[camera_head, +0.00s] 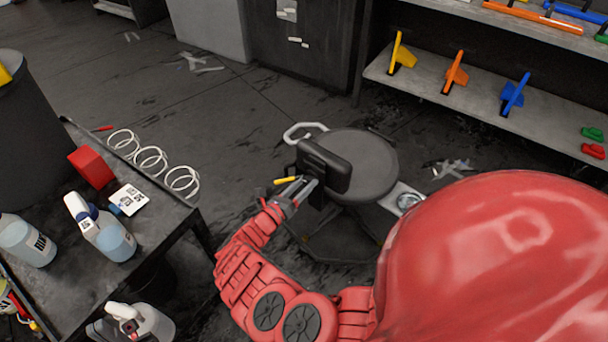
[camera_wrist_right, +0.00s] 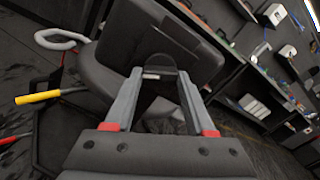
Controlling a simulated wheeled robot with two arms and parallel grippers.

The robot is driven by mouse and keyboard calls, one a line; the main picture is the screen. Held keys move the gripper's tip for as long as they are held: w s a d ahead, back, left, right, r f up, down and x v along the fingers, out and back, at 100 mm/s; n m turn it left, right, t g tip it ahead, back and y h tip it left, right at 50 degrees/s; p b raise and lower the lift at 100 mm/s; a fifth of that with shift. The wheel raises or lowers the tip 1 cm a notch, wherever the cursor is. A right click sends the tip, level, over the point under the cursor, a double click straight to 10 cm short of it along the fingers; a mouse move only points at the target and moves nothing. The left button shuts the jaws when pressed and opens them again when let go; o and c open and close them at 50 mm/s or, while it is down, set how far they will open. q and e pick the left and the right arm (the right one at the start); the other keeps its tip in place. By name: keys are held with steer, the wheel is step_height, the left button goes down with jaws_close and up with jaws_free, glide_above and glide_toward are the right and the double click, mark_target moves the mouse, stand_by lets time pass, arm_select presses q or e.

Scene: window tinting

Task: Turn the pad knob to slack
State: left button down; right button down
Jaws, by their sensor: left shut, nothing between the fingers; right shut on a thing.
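A dark stool (camera_head: 362,165) with a round seat carries an upright black pad (camera_head: 330,168) on its near side. In the right wrist view, the pad (camera_wrist_right: 150,35) fills the upper middle, with a dark rounded knob (camera_wrist_right: 163,64) on its near face. My right gripper (camera_head: 304,186) is at the near face of the pad. In the wrist view, its fingertips (camera_wrist_right: 159,74) are shut on the knob, one on each side. Which way the knob is set cannot be told. My left gripper is not in view.
A yellow-handled lever (camera_head: 286,180) and a white loop handle (camera_head: 303,131) stick out from the stool's left. A cart (camera_head: 65,262) with bottles and a red block stands left. Shelves (camera_head: 550,125) stand right. A large red surface covers the lower right.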

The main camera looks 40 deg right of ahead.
steer(key=shift+n, duration=1.1)
steer(key=shift+c, duration=1.2)
jaws_free()
steer(key=b+v, duration=0.1)
steer(key=v, duration=1.6)
steer(key=shift+a, duration=0.2)
steer(key=shift+s, duration=0.15)
